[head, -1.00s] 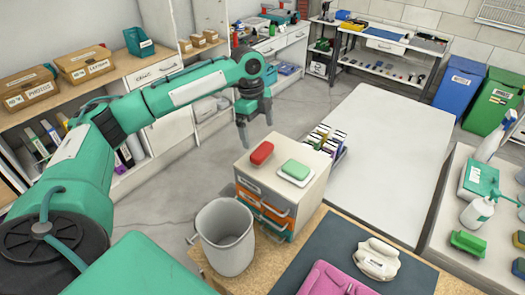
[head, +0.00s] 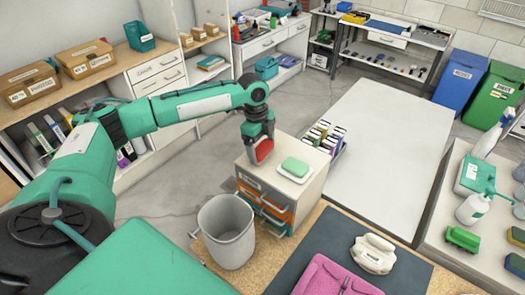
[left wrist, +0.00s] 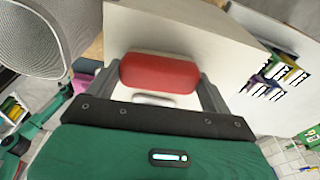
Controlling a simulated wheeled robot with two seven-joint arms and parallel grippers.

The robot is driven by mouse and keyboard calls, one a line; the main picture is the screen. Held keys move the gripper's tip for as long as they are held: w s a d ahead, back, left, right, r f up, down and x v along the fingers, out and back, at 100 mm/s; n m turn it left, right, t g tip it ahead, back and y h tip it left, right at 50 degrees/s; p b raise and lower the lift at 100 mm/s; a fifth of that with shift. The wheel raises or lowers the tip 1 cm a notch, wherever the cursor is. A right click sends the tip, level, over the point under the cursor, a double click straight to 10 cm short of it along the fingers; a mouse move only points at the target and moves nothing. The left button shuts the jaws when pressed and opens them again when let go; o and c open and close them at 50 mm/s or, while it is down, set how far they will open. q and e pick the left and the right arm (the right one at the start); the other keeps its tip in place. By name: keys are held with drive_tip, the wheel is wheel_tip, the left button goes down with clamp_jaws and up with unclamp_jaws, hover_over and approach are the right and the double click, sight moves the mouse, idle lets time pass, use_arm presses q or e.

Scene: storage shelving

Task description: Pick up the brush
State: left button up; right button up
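A red, rounded, oblong item (head: 264,150), which looks like the brush, lies on top of the small drawer cabinet (head: 323,178). In the left wrist view the red item (left wrist: 160,73) sits between the two fingers. My left gripper (head: 261,155) points down over it from above. In the head view the gripper partly hides the red item. My right gripper is not in view.
A green sponge on a white dish (head: 295,168) is beside the red item. A grey bin (head: 227,232) stands in front of the cabinet. A white table (head: 385,150) to the right is bare.

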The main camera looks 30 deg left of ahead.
sight(262, 147)
use_arm(q)
drive_tip(key=c, duration=0.3)
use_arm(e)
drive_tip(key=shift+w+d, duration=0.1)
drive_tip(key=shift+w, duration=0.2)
use_arm(q)
drive_tip(key=shift+r, duration=0.15)
wheel_tip(262, 147, up, 20)
drive_tip(key=b, duration=0.4)
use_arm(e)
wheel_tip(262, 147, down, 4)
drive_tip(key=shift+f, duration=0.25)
